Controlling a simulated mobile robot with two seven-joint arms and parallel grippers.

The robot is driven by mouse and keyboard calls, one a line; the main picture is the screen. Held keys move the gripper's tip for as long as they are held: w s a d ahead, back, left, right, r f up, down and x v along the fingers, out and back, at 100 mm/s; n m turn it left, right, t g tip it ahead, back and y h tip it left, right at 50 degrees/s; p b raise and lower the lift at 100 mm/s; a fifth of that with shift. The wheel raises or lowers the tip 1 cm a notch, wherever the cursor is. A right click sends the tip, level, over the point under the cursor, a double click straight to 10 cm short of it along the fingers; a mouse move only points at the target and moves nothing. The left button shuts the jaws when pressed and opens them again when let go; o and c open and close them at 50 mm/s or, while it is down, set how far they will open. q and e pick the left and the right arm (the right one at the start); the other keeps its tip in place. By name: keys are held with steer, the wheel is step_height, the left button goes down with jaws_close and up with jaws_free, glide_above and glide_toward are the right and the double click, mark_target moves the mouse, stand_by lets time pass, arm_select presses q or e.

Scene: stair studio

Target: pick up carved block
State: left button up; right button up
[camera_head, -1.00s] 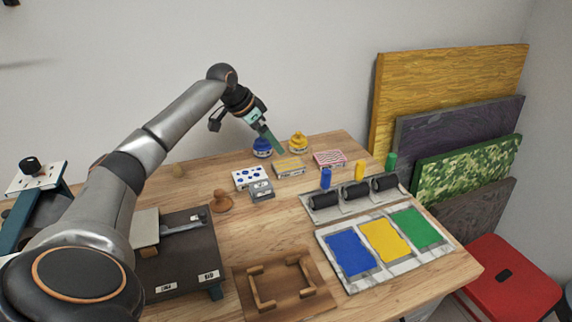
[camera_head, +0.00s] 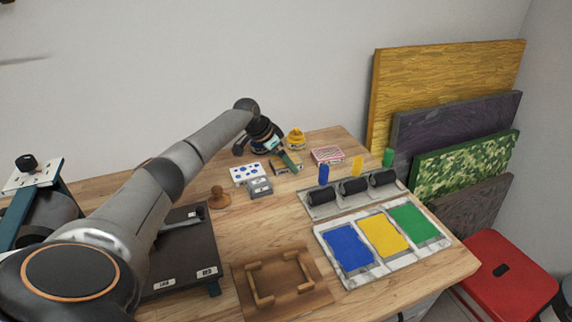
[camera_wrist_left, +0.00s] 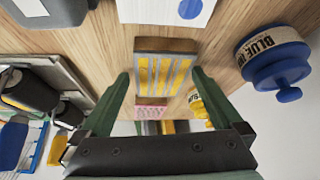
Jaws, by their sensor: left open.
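Several carved blocks lie on the wooden table. The one with yellow stripes (camera_head: 278,169) is at the back, partly hidden behind my left gripper (camera_head: 291,163) in the head view. In the left wrist view this yellow-striped block (camera_wrist_left: 163,75) lies ahead between the open green fingers of my left gripper (camera_wrist_left: 160,78), with nothing held. A grey block (camera_head: 260,188) lies nearer. My right gripper is not in view.
A blue ink pot (camera_wrist_left: 272,60) stands close beside the left gripper; a yellow pot (camera_head: 296,139) stands behind. Black rollers (camera_head: 353,189) and an ink tray (camera_head: 343,279) are at right. A wooden stamp (camera_head: 219,197) and wooden frame (camera_head: 240,283) are nearer.

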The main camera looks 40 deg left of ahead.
arm_select(q)
steer(key=c, duration=1.3)
